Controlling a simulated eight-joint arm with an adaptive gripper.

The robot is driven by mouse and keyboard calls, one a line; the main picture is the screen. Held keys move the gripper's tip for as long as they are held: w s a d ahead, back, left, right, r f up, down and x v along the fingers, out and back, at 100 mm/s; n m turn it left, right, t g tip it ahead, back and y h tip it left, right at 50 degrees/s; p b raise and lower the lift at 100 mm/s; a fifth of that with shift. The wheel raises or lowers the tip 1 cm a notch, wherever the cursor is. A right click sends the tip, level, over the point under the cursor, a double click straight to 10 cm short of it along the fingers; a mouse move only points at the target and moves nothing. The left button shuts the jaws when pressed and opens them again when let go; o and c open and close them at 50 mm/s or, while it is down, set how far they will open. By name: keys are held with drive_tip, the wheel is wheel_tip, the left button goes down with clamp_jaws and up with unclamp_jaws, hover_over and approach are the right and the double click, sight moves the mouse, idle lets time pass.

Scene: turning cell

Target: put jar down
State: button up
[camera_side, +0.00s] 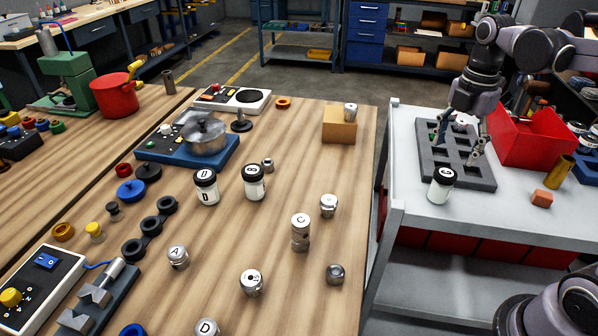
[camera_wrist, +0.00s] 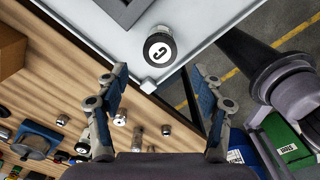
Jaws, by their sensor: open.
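A white jar with a black lid (camera_side: 440,188) stands upright on the pale cart top (camera_side: 412,150), at the front left corner of the grey slotted tray (camera_side: 478,184). In the wrist view the jar (camera_wrist: 159,47) shows its round white lid label, which reads like C or G, near the cart's edge. My gripper (camera_side: 457,143) is open and empty, above the tray and behind the jar in the side view. In the wrist view its two fingers (camera_wrist: 159,74) are spread wide, with the jar beyond the tips and apart from them.
Two similar jars (camera_side: 206,188) (camera_side: 254,183) and several metal parts stand on the wooden table. The cart's front strip is mostly clear.

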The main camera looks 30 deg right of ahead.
drive_tip(key=shift+a+r, duration=0.1)
drive_tip(key=shift+r, duration=0.2)
drive_tip(key=shift+s+a+m, duration=0.1)
drive_tip(key=shift+a+m, duration=0.25)
drive_tip(key=shift+m, duration=0.15)
drive_tip(key=s+a+f+m+t, duration=0.1)
drive_tip(key=a+f+m+t, duration=0.1)
drive_tip(key=m, duration=0.6)
drive_tip(key=s+a+f+m+t, duration=0.1)
drive_tip(key=a+f+m+t, duration=0.2)
drive_tip(key=a+m+t, duration=0.2)
drive_tip(key=a+m, duration=0.2)
drive_tip(key=m, duration=0.2)
drive_tip(key=shift+s+a, duration=0.2)
drive_tip(key=shift+c, duration=0.7)
